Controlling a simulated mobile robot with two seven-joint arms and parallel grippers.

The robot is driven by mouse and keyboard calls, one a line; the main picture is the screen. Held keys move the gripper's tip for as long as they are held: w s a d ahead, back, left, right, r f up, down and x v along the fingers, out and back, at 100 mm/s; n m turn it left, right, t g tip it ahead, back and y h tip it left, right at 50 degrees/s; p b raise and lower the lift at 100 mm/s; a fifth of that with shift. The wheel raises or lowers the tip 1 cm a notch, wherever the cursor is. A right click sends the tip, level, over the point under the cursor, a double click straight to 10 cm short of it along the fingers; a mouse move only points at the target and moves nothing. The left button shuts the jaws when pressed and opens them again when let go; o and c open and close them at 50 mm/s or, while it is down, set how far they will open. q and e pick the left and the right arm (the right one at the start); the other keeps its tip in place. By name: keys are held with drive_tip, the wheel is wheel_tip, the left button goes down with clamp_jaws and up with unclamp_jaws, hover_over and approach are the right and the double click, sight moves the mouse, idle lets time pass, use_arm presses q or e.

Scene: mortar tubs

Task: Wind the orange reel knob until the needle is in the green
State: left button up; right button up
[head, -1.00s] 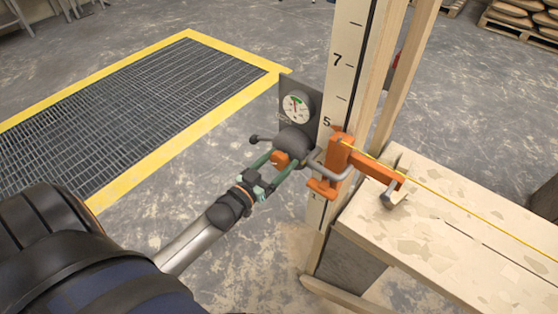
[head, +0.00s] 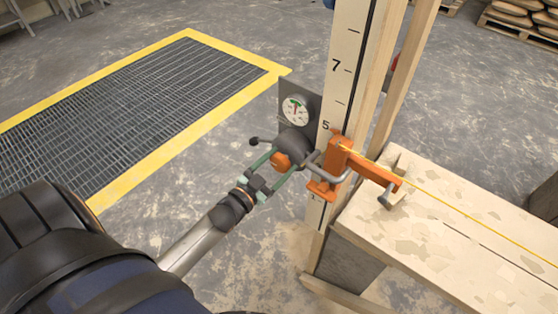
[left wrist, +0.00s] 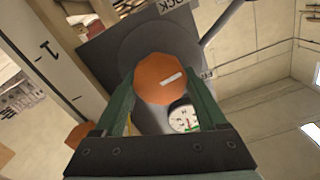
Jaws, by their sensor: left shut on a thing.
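The orange reel knob (head: 281,160) sits on the front of a dark round reel beside the tall numbered staff. My left gripper (head: 275,166) is shut on it, one green finger on each side. In the left wrist view the knob (left wrist: 161,79) shows its faceted face with a white mark, between the two fingers. The round white gauge (head: 295,109) is on a dark plate just above the reel. It has a green part near the top and a red needle; the needle's exact place is too small to tell. The gauge also shows in the left wrist view (left wrist: 183,118).
A dark lever with a ball end (head: 255,141) sticks out left of the reel. An orange clamp (head: 340,168) stands right of it, with a yellow line running over the pale block wall (head: 440,220). A yellow-edged floor grate (head: 150,105) lies left.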

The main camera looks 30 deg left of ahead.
use_arm(q)
drive_tip(key=o, duration=1.3)
drive_tip(key=shift+s, duration=0.1)
drive_tip(key=s, duration=0.8)
drive_tip(key=s+a, duration=0.1)
drive_tip(key=s, duration=0.3)
drive_tip(key=shift+s, duration=0.1)
